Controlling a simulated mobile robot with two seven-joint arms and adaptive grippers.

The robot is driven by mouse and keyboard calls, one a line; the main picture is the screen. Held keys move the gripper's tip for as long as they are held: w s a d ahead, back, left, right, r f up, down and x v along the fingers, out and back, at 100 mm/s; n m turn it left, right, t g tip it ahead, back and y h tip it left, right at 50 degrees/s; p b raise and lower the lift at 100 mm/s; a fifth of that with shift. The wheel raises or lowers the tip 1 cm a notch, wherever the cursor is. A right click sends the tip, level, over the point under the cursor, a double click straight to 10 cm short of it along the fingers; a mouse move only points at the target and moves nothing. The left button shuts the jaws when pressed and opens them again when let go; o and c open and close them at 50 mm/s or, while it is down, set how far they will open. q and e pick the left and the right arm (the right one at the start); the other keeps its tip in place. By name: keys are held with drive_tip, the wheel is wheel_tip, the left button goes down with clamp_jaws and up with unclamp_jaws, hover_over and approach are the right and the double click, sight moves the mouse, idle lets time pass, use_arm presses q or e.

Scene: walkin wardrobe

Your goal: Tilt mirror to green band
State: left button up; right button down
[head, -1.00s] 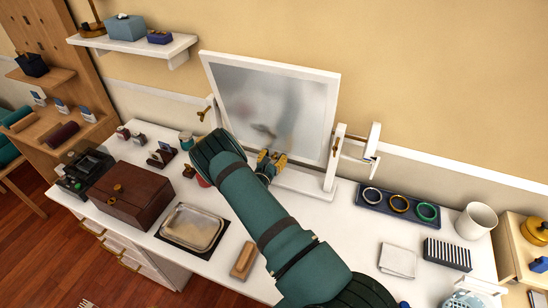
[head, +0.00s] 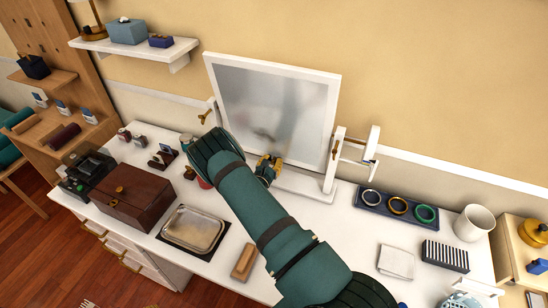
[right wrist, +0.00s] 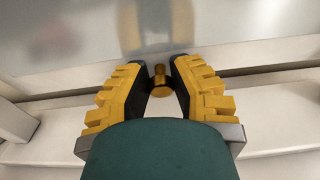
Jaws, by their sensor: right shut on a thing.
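The mirror (head: 275,105) is a grey pane in a white frame, held between white posts on the dressing table and leaning against the wall side. Its lower edge also shows in the right wrist view (right wrist: 60,45). A small brass knob (right wrist: 160,88) sits at that lower edge. My right gripper (head: 268,168) has yellow-and-black fingers at the mirror's bottom edge. In the right wrist view it is shut on the knob, between its fingertips (right wrist: 160,80). A brass pivot screw (head: 337,148) shows at the right post (head: 331,175). I see no green band. My left gripper is out of view.
A ring tray (head: 361,207), white cup (head: 475,222) and striped block (head: 445,255) stand to the right. A brown box (head: 130,205) and metal tray (head: 193,229) stand to the left. A shelf (head: 150,48) hangs above left.

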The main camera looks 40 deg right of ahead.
drive_tip(key=s+a+y+p, duration=0.1)
drive_tip(key=a, duration=0.1)
drive_tip(key=s+a+r+g+y+p, duration=0.1)
drive_tip(key=a+p, duration=0.1)
drive_tip(key=s+a+y+p, duration=0.1)
drive_tip(key=a+p, duration=0.1)
drive_tip(key=shift+s+r+g+y, duration=0.1)
drive_tip(key=shift+r+g+y, duration=0.1)
drive_tip(key=shift+g+y, duration=0.2)
drive_tip(key=shift+p+v, duration=0.5)
drive_tip(key=shift+v, duration=0.95)
drive_tip(key=shift+f, duration=0.15)
drive_tip(key=c, duration=0.9)
unclamp_jaws()
drive_tip(key=shift+a, duration=0.1)
drive_tip(key=v, duration=1.2)
drive_tip(key=shift+r, duration=0.25)
